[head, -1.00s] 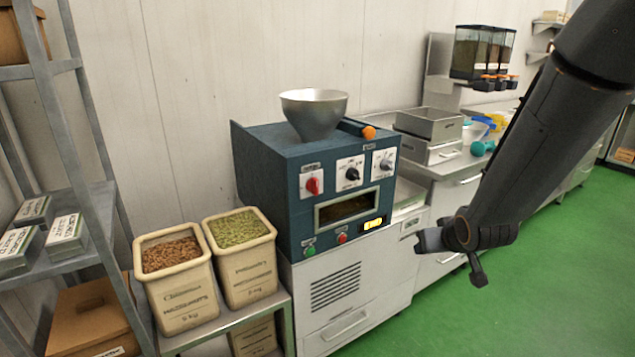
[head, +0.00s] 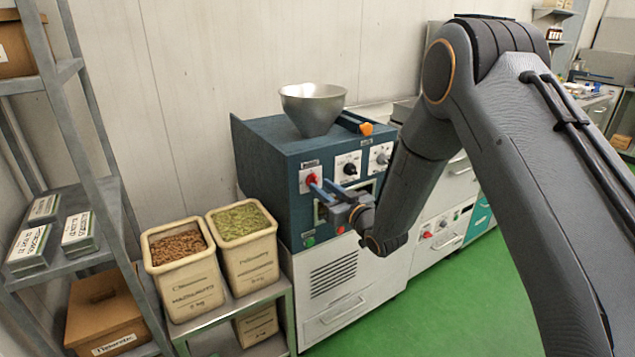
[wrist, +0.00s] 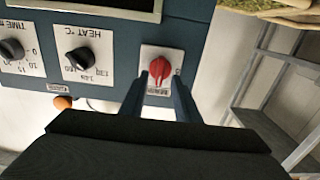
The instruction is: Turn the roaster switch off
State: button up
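The roaster (head: 265,160) is a dark blue box with a metal hopper on top. Its red switch knob (head: 311,179) sits on a white plate at the left of the front panel. The knob also shows in the wrist view (wrist: 159,75), its pointer lying along the view's vertical. My gripper (head: 320,186) is at the panel, right in front of the switch. In the wrist view its two fingers (wrist: 159,84) are apart, one on each side of the red knob. I cannot tell whether they touch it.
The black heat knob (wrist: 82,57) and time knob (wrist: 12,48) are beside the switch. A metal shelf (head: 88,165) stands farther left. Green floor (head: 470,310) is clear at right.

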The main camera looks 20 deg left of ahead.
aim_at(316, 183)
jog(key=shift+p+x, duration=0.3)
jog(key=shift+x, duration=1.3)
jog(key=shift+c, duration=0.2)
grip_shut()
